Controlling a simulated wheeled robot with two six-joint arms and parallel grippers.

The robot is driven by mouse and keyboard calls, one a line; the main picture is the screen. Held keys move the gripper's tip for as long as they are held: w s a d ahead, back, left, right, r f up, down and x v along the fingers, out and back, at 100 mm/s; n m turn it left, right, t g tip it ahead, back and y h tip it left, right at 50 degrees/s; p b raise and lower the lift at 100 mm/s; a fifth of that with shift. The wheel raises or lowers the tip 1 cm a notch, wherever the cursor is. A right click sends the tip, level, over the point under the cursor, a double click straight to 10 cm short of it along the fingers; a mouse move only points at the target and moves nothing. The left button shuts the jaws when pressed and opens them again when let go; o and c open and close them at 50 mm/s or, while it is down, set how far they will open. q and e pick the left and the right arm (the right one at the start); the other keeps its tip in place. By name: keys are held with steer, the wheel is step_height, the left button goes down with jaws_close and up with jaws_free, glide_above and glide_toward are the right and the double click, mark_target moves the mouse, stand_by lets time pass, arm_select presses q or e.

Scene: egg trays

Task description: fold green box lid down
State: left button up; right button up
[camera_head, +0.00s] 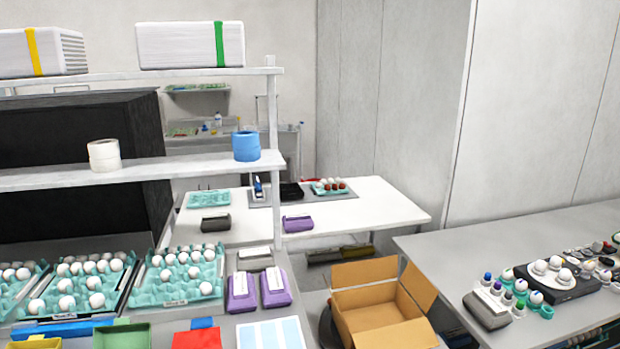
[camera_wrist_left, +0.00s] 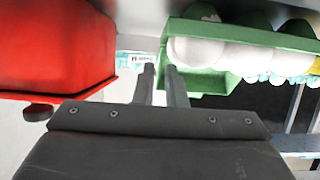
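The green box (camera_head: 122,338) is at the bottom edge of the head view, partly cut off. Its top looks open, and a small green flap (camera_head: 122,321) shows at its back edge. I cannot tell the lid apart clearly. In the left wrist view, a green box or tray (camera_wrist_left: 190,82) holding white eggs is at the upper right. My left gripper (camera_wrist_left: 160,72) shows there with a narrow gap between its fingers and nothing seen between them. Its fingertips are just left of the green part; contact cannot be told. My right gripper is not in view.
A red box (camera_head: 197,340) stands right of the green one and also shows in the left wrist view (camera_wrist_left: 55,45). A yellow box (camera_head: 38,342) is to the left. Egg trays (camera_head: 150,298) and purple packs (camera_head: 242,306) lie behind. An open cardboard carton (camera_head: 352,298) is right.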

arm_select(q)
steer(key=shift+s+d+f+p, duration=0.15)
steer(key=shift+s, duration=0.55)
steer(key=shift+s+d+f+p, duration=0.15)
steer(key=shift+s, duration=0.5)
steer(key=shift+s+d+f, duration=0.15)
steer(key=shift+s+f, duration=0.05)
steer(key=shift+s, duration=0.5)
steer(key=shift+s+d+f, duration=0.1)
steer(key=shift+s+f, duration=0.05)
steer(key=shift+s, duration=0.5)
steer(key=o, duration=0.6)
steer(key=shift+c, duration=0.2)
step_height(320, 180, up, 8)
steer(key=s+p, duration=0.2)
steer(key=p, duration=0.4)
steer(key=shift+d, duration=0.25)
